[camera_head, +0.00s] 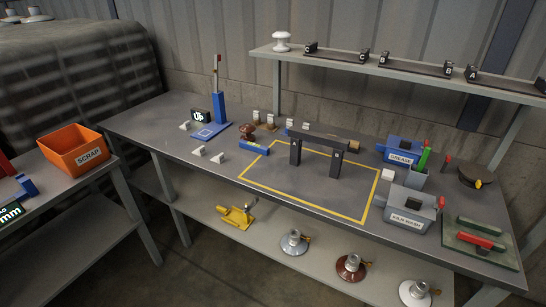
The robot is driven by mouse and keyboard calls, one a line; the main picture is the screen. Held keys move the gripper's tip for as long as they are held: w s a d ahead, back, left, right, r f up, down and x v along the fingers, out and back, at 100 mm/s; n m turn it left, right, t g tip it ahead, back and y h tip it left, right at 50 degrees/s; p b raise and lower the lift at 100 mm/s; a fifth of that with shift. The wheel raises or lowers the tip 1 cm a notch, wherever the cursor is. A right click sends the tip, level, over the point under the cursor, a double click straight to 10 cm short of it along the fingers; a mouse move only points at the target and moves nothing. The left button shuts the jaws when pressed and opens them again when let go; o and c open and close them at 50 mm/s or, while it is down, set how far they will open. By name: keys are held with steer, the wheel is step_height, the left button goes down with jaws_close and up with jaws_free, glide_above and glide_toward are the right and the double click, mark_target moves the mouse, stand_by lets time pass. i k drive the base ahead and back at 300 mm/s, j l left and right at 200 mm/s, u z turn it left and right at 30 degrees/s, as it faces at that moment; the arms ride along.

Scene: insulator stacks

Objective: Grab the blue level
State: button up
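A short blue bar (254,149), which looks like the level, lies on the grey workbench (220,170). It is beside the yellow-outlined rectangle's left back edge, just in front of a brown insulator (247,131). Its top face has a small pale mark, too small to read. Nothing visibly covers it. My gripper is not in view.
A dark two-legged stand (338,164) rises inside the yellow outline. A tall blue post (219,108) with a display stands behind left. Grease (402,154) and wash (409,208) bins stand to the right. The outline's front area is clear. An orange scrap bin (77,148) is left.

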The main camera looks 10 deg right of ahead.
mark_target(245, 144)
steer(key=i+l+u, duration=0.15)
steer(key=i, duration=0.2)
steer(key=i+j+z, duration=0.1)
steer(key=i+j, duration=0.45)
steer(key=j, duration=0.15)
